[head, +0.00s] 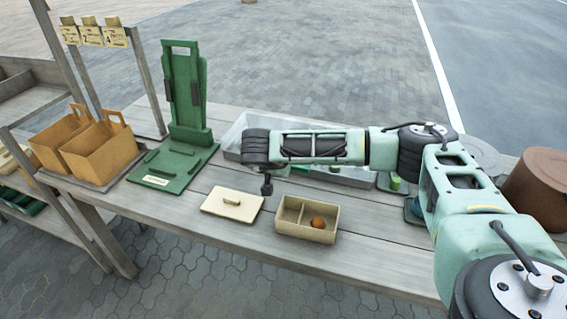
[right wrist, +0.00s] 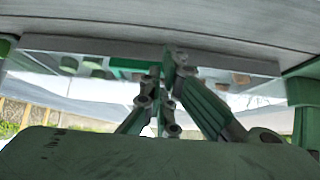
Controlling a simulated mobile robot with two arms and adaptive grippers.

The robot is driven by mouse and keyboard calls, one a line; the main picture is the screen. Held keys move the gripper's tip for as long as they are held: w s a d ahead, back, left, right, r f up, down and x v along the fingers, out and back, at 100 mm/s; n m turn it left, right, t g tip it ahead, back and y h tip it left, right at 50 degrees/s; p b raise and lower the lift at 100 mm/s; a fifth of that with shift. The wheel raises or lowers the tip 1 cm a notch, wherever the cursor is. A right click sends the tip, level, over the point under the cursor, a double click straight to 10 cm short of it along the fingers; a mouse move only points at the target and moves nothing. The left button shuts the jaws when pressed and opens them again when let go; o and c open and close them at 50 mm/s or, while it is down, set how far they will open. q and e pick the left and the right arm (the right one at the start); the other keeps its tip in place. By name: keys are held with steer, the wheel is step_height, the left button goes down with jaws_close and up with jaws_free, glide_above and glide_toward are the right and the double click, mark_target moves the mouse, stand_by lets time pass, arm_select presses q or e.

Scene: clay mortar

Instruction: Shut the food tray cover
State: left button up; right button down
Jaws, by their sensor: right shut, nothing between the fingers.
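The food tray (head: 291,231) is a beige box with two compartments, standing open on the wooden table. A round orange-brown item (head: 318,222) lies in its right compartment; the left one looks empty. The flat beige cover (head: 232,211) with a small raised handle lies on the table just left of the tray, apart from it. My right gripper (head: 266,187) points down just beyond the cover's far right corner, with no visible hold on the cover. Its fingers (right wrist: 172,62) are together and empty in the right wrist view. My left gripper is out of view.
A green stand (head: 186,95) on a green base is at the left, beside orange-brown carriers (head: 100,150). A grey metal tray (head: 240,128) lies behind my right arm. A brown pot (head: 540,185) stands at the right. Table in front of the food tray is clear.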

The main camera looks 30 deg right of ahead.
steer(key=shift+f, duration=0.1)
stand_by(0.5)
steer(key=v, duration=1.2)
steer(key=shift+a+f, duration=0.1)
